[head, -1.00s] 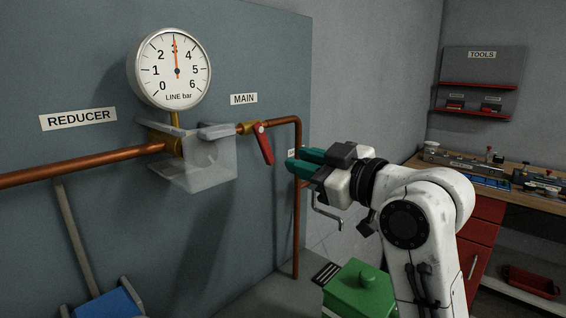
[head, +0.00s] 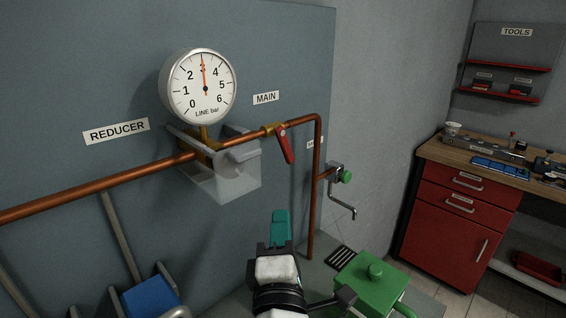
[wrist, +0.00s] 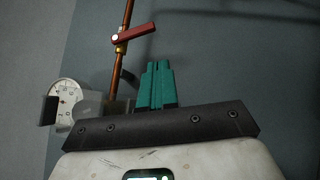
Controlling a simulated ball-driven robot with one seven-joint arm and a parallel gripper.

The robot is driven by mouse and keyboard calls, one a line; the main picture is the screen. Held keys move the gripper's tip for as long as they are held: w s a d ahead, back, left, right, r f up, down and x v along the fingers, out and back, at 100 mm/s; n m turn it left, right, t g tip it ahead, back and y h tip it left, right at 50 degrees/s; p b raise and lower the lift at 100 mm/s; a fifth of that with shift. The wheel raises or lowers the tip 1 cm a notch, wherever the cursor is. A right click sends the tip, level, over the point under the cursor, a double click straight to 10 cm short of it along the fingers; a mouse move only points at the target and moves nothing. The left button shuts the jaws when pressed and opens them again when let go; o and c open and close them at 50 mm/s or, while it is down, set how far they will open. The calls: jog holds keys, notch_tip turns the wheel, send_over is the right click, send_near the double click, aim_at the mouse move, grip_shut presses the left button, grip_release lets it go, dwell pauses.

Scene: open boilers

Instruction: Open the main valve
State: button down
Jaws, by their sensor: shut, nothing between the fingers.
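The MAIN label (head: 266,97) is on the wall panel above a valve with a red lever (head: 286,145) on the copper pipe. The lever hangs steeply down, tilted slightly right, across the pipe's run. My gripper (head: 281,215) has teal fingers, shut and empty. It is below the lever in the head view, apart from it. In the wrist view the red lever (wrist: 134,33) lies just beyond and left of the shut fingertips (wrist: 158,65), crossing the copper pipe. A gap shows between fingertips and lever.
A LINE bar gauge (head: 204,87) reads about 3. A green lidded box (head: 372,288) and red cabinet (head: 455,215) stand right.

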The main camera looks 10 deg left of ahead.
jog(key=s+a+n, duration=0.2)
send_near(284, 146)
jog(key=w+a+f, duration=0.4)
jog(key=w, duration=0.1)
jog(key=shift+t+y, duration=0.3)
jog(key=shift+w+d+r+p, duration=0.4)
jog(key=shift+w+d+p, duration=0.1)
jog(key=shift+w+d, duration=0.2)
jog(key=shift+w+d+r+p, duration=0.35)
jog(key=shift+w+d+p, duration=0.1)
jog(key=shift+w+d, duration=0.2)
